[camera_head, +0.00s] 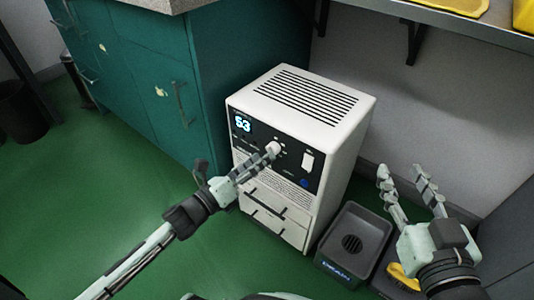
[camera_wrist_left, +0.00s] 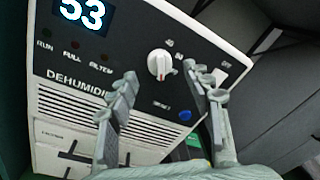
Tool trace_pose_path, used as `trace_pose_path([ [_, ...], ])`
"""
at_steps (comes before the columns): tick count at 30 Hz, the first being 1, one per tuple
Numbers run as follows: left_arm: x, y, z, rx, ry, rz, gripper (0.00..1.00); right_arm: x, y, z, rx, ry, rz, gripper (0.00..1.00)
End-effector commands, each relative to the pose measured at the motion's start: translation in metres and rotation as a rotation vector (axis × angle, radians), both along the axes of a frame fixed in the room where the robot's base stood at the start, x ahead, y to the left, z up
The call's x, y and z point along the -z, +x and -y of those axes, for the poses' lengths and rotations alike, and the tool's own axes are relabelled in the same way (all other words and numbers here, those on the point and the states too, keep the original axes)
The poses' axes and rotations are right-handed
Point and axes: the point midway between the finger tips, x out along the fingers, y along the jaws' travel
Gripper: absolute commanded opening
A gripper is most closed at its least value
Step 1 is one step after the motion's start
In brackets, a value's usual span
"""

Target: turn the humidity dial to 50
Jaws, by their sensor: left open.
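The white dehumidifier (camera_head: 300,105) stands on the floor with its black control panel facing me. Its display (camera_head: 242,124) reads 53, and it also shows in the left wrist view (camera_wrist_left: 82,14). The round white humidity dial (camera_head: 273,147) is on the panel and shows clearly in the left wrist view (camera_wrist_left: 158,62), with a thin red mark. My left gripper (camera_head: 262,163) is open in front of the panel. In the left wrist view its fingers (camera_wrist_left: 160,80) straddle the dial, apparently without touching it; exact depth is hard to tell. My right gripper (camera_head: 402,176) is open and empty, right of the dehumidifier.
A white rocker switch (camera_head: 308,161) and blue button (camera_head: 304,183) lie right of the dial, close to a left finger. A black bin (camera_head: 330,268) stands on the floor at the right. A green cabinet (camera_head: 145,75) stands left of the dehumidifier; a shelf (camera_head: 440,18) overhangs the right.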

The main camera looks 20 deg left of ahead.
Motion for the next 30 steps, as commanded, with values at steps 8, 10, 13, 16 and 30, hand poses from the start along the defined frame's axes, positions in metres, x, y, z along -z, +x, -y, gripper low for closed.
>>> trace_pose_path([
  [8,0.000,0.025,0.012,0.000,-0.001,0.000,0.50,-0.005,0.000,-0.002,-0.004,0.010,0.022,0.40],
  [10,0.000,0.026,0.012,-0.001,-0.001,-0.001,0.50,-0.005,0.000,-0.002,-0.004,0.011,0.023,0.40],
  [13,0.000,0.026,0.012,-0.001,-0.001,-0.001,0.50,-0.005,0.000,-0.002,-0.005,0.012,0.024,0.40],
  [16,0.000,0.026,0.012,-0.001,-0.001,-0.001,0.50,-0.006,0.000,-0.002,-0.005,0.012,0.024,0.40],
  [30,0.000,0.026,0.012,0.000,-0.002,-0.001,0.00,-0.006,0.000,-0.003,-0.005,0.010,0.023,0.40],
])
